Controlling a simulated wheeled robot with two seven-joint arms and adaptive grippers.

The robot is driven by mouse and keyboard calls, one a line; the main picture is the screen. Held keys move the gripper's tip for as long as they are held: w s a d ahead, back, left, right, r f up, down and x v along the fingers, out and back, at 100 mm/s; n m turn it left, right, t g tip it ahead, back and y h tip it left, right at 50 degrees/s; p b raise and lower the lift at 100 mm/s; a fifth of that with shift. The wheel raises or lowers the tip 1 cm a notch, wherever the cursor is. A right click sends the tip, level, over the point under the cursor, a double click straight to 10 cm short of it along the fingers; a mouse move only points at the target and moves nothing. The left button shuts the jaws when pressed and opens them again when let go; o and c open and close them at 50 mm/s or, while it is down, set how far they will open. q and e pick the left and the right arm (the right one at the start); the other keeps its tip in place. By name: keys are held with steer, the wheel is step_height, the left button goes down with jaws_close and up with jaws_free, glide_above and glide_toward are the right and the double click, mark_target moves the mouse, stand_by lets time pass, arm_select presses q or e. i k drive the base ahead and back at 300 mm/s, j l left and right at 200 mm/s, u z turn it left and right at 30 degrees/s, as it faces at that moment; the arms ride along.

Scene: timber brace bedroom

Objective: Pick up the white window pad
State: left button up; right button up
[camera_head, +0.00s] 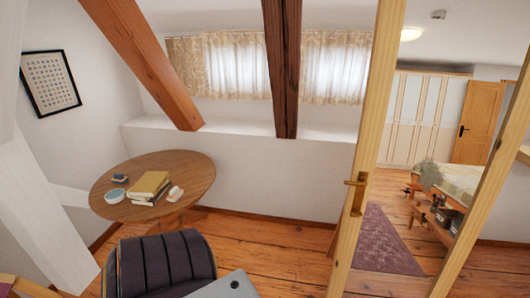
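A small whitish object (176,193) lies at the right side of the round wooden table (190,168), beside a stack of books. It may be the white window pad, but it is too small to tell. A round white and pale blue item (114,196) sits near the table's left front edge. The pale window sill ledge (235,127) runs under the curtained windows, and no clear pad shows on it. Neither of my grippers is in view.
Books (149,186) and a small dark blue item (120,179) share the table. A dark padded chair (165,262) stands in front of it. Wooden beams (145,62) slope down from above. A wooden door frame (366,150) stands at right, with open floor (275,240) before it.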

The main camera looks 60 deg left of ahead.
mark_target(176, 193)
steer(key=u, duration=2.8)
